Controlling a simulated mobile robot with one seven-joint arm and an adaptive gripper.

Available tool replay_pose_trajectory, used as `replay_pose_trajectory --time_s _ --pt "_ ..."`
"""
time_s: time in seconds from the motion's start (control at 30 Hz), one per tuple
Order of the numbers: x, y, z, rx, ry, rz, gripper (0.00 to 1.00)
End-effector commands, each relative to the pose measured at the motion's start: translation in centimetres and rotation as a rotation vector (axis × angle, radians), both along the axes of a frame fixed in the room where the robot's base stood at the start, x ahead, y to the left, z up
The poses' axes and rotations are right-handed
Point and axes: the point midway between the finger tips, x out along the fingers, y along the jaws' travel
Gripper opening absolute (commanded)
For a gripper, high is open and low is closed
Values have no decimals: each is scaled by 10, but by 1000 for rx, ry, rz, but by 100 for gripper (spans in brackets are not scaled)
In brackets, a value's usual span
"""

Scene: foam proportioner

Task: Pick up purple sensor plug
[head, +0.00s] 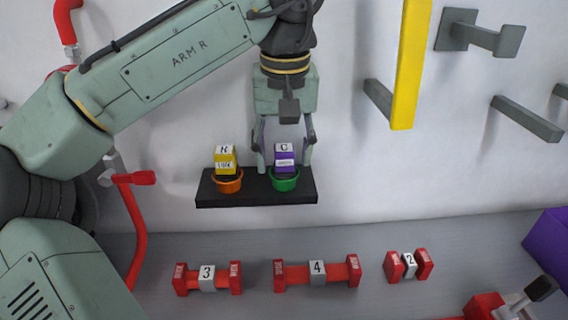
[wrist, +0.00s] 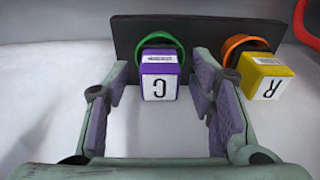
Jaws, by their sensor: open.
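The purple sensor plug (head: 284,157) has a white top marked C and stands in a green ring holder (head: 285,183) on a black shelf (head: 238,199). In the wrist view the plug (wrist: 159,82) sits between the two fingers, near their tips. My gripper (head: 284,160) is open, pointing down, with one finger on each side of the plug. In the wrist view a gap shows between each finger of my gripper (wrist: 160,85) and the plug.
A yellow plug (head: 225,160) marked R in the wrist view stands in an orange ring (head: 229,184), close beside my gripper's left finger. A yellow bar (head: 410,65) and grey brackets (head: 527,118) are at right. Red numbered parts (head: 317,272) lie below the shelf.

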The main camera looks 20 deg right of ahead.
Motion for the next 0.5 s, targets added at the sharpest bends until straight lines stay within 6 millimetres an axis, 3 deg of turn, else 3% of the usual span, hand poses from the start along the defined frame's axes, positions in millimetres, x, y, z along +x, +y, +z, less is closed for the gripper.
replay_pose_trajectory --time_s 0.23,0.5 --pt "0 0 -2 0 0 0 50" --pt "0 0 -2 0 0 0 32"
